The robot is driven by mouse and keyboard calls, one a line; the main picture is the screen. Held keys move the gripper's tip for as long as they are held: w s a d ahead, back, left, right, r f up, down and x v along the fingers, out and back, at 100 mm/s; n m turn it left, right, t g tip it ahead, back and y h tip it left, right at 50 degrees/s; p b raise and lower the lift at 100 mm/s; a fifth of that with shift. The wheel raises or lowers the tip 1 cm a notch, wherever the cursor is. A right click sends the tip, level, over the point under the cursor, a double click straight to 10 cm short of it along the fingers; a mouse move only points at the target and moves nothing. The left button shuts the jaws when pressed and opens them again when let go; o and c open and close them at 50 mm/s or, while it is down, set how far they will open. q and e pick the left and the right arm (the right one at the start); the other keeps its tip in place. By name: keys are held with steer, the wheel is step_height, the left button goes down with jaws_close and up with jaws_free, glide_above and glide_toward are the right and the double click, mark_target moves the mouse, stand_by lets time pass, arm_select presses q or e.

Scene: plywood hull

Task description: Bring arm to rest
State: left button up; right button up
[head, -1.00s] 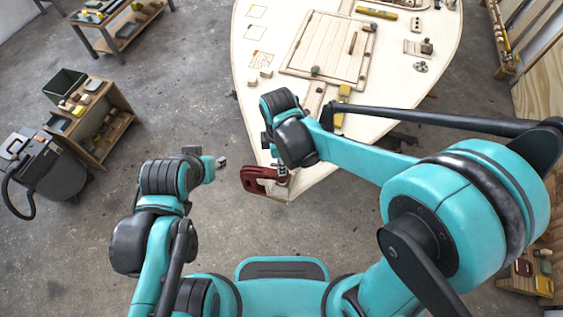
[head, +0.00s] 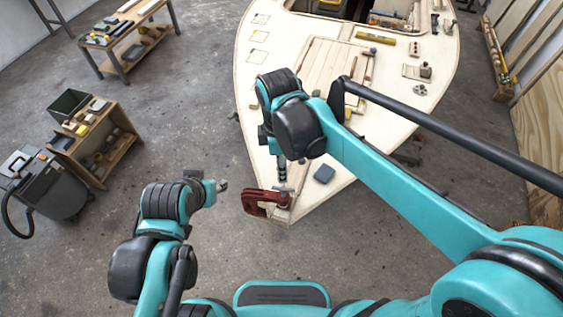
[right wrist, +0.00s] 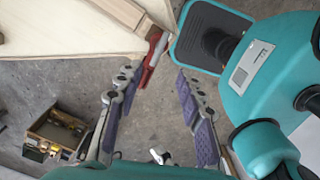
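My right arm reaches over the pale plywood hull (head: 340,185). In the head view its gripper (head: 283,184) points down close to the red clamp (head: 258,201) at the hull's tip; its fingers are hard to make out there. In the right wrist view the two purple-padded fingers (right wrist: 158,76) stand apart with nothing between them. The red clamp (right wrist: 152,58) lies just past the fingertips at the hull's edge, and no grip on it shows. My left gripper (head: 221,186) hangs over bare floor left of the hull; its fingers are too small to read.
A dark blue-grey block (head: 324,174) lies on the hull right of my right gripper. A wooden cart (head: 115,150) and a grey machine (head: 48,188) stand at the left, a workbench (head: 125,38) behind them. Floor between cart and hull is clear.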

steer(key=shift+r, duration=0.55)
